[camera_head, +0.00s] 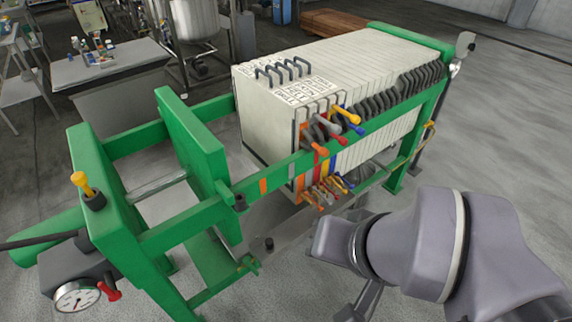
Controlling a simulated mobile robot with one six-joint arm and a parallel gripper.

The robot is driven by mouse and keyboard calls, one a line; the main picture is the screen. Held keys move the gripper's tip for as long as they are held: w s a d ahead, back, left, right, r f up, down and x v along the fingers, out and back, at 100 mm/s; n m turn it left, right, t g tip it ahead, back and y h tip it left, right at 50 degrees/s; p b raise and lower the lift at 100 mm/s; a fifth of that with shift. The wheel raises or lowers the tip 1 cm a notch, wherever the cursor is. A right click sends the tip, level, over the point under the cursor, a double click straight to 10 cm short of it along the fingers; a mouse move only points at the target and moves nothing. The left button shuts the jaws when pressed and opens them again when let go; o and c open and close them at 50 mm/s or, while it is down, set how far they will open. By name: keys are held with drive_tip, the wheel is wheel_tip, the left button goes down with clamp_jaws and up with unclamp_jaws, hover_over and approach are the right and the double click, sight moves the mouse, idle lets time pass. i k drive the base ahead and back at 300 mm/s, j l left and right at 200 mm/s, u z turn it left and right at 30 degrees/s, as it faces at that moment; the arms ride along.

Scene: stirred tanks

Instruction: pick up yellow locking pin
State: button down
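The yellow locking pin (84,184) stands upright in a black socket on top of the green end frame of the press, at the left of the head view. Its rounded yellow head and stem show above the socket; its lower part is hidden inside. My grey arm fills the lower right, well apart from the pin. A dark grey part below my wrist, at the bottom edge, appears to belong to my gripper (364,298). Its fingertips are cut off or hidden, so its opening does not show. Nothing touches the pin.
The green press frame (199,128) holds a stack of white plates (350,62) with coloured valve handles (328,162). A table (104,61) and steel tank stand behind. The floor at right is clear.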

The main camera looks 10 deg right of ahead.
sight(80, 178)
drive_tip(key=u, duration=1.55)
